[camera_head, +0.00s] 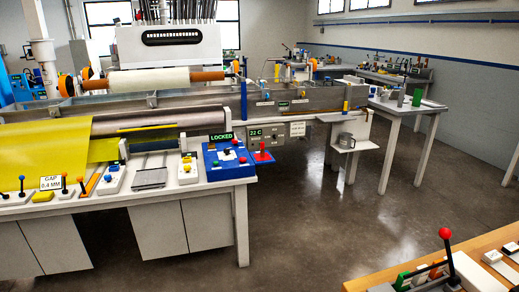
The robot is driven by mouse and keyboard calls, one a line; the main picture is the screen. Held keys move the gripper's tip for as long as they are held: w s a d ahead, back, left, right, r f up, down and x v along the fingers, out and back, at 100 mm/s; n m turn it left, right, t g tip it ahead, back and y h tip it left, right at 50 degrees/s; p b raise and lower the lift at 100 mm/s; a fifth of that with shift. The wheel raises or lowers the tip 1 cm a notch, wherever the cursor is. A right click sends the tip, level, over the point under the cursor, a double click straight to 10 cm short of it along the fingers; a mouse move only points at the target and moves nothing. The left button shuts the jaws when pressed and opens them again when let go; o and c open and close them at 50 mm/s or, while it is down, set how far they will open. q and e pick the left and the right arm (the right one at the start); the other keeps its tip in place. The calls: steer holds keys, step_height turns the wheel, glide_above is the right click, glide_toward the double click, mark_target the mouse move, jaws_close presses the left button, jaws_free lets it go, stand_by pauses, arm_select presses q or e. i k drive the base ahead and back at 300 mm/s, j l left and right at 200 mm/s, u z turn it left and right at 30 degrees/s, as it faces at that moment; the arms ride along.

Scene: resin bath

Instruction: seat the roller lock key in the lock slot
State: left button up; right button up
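A blue control box (228,160) with several coloured buttons sits at the right end of the white bench, and a green sign reading LOCKED (221,136) stands behind it. A small red piece (263,157) with a dark upright part is just right of the box. I cannot tell whether it is the roller lock key. The lock slot is too small to make out. A dark roller (180,118) lies behind the box, with yellow sheet (45,155) over its left side. Neither of my grippers shows in this view.
The white bench (190,225) carries levers and button blocks along its front. A white side table (400,108) stands at the right. A wooden bench (400,270) with a red-knobbed lever (445,234) fills the lower right. The floor (320,215) between is clear.

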mark_target(229, 167)
steer(key=i+j, duration=0.6)
steer(key=i+j+z, duration=0.1)
steer(key=i+j, duration=0.45)
steer(key=i, duration=0.25)
